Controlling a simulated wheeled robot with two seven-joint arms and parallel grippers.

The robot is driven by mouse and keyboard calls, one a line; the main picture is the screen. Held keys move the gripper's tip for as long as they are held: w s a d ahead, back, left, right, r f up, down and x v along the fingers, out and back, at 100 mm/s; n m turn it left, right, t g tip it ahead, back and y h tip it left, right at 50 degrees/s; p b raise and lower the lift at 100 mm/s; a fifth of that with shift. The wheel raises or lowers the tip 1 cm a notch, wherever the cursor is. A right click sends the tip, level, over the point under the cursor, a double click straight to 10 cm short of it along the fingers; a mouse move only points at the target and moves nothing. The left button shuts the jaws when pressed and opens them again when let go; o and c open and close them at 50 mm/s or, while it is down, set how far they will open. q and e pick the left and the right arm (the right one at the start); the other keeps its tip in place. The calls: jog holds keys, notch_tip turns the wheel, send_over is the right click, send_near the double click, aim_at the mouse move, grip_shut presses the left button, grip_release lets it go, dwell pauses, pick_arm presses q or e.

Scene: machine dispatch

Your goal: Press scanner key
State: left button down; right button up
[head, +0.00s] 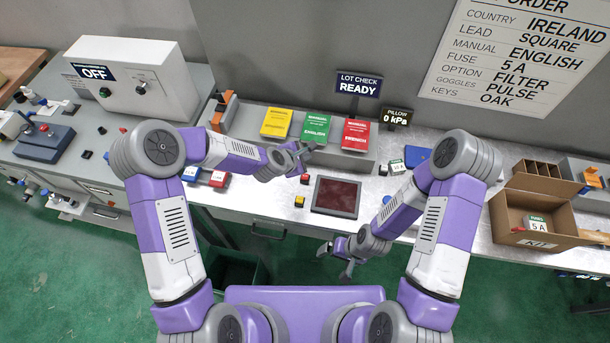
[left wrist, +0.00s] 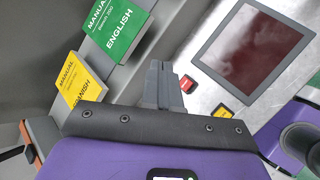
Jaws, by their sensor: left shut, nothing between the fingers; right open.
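The scanner is a flat dark grey pad with a dark red screen (head: 336,197) on the bench; it also shows in the left wrist view (left wrist: 258,50). Left of it sit a red key (head: 304,179) and a yellow key (head: 299,201). My left gripper (head: 303,158) is shut and empty, close to the red key on its far side. In the left wrist view its fingertips (left wrist: 163,70) are just left of the red key (left wrist: 187,84), and the yellow key (left wrist: 222,113) lies farther right; contact cannot be told. My right gripper (head: 338,261) is open and empty in front of the bench edge.
Yellow, green and red manuals (head: 316,126) stand on a raised ledge behind my left gripper. Blue and red blocks (head: 219,179) lie to the left. An open cardboard kit box (head: 535,238) is at the right. The "LOT CHECK READY" sign (head: 358,84) stands at the back.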

pick_arm(q)
jog(key=shift+f, duration=0.1)
jog(key=b, duration=0.5)
send_over(304, 179)
notch_tip(304, 179, down, 8)
jog(key=shift+w+r, duration=0.15)
jog(key=shift+r, duration=0.05)
jog(key=shift+f+b, duration=0.6)
jog(key=shift+b, duration=0.25)
dwell(1.1)
jog(key=shift+f+b, duration=0.4)
jog(key=shift+b, duration=0.15)
jog(key=shift+a+f+b, duration=0.1)
jog(key=shift+f+b, duration=0.45)
jog(key=shift+b, duration=0.05)
dwell(0.5)
jog(key=shift+r, duration=0.1)
jog(key=shift+r+p, duration=0.55)
jog(key=shift+r, duration=0.35)
